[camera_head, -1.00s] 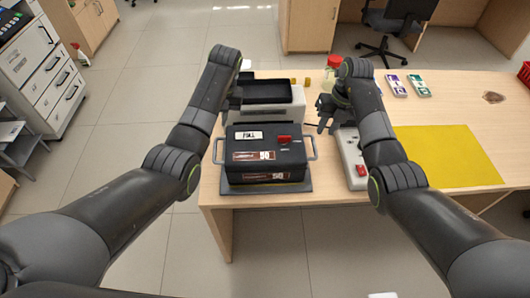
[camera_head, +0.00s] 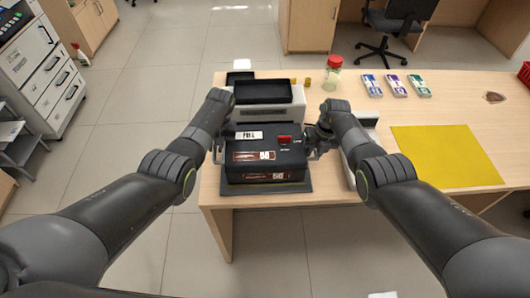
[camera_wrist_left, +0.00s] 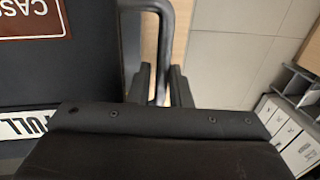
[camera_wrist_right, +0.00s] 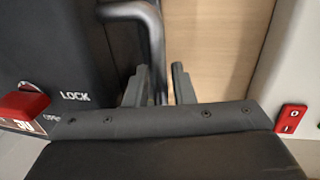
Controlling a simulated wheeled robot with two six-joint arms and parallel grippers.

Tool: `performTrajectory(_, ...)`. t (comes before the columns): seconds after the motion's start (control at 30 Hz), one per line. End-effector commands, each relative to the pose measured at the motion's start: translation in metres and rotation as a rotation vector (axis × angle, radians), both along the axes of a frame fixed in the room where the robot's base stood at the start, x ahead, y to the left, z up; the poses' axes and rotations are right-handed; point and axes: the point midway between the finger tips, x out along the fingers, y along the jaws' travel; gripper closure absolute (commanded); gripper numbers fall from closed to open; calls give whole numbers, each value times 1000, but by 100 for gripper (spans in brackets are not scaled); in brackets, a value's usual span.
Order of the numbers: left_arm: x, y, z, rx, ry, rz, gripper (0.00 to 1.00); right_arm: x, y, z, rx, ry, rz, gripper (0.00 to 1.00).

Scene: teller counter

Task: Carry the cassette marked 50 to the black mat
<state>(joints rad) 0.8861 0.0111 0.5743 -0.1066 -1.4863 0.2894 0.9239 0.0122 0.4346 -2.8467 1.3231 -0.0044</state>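The black cassette (camera_head: 265,143) has a FULL label on top, a brown front label whose number is too small to read surely, and a red lock tab. It sits at the counter's front left on a dark flat mat (camera_head: 300,188) that shows around its front. My left gripper (camera_head: 217,150) is at its left handle, and the left wrist view shows that handle (camera_wrist_left: 165,50) between the open fingers. My right gripper (camera_head: 317,150) is at the right handle; the right wrist view shows that handle (camera_wrist_right: 152,45) between open fingers. Neither grip looks closed on its bar.
A pale machine with a black tray (camera_head: 265,91) stands close behind the cassette. A white device (camera_head: 352,155) with a red switch is just right of it, partly behind my right arm. A yellow mat (camera_head: 447,157), a red-lidded jar (camera_head: 333,75) and several banknote packs (camera_head: 397,86) lie farther right.

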Motion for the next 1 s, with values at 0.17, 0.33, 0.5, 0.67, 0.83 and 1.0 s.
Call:
performTrajectory(0.17,0,1,-3,0,0,0,82,0,1,-3,0,0,0,78)
performTrajectory(0.33,0,1,-3,0,0,0,82,0,1,-3,0,-1,0,78)
performTrajectory(0.5,0,1,-3,0,0,0,96,0,0,-3,0,-1,0,91)
performTrajectory(0.67,0,1,-3,0,0,0,100,0,0,-2,0,-1,0,100)
performTrajectory(0.83,0,1,-3,0,0,0,100,0,0,-2,0,-1,0,100)
performTrajectory(1.0,0,1,-3,0,1,0,100,0,0,-2,-1,-1,0,100)
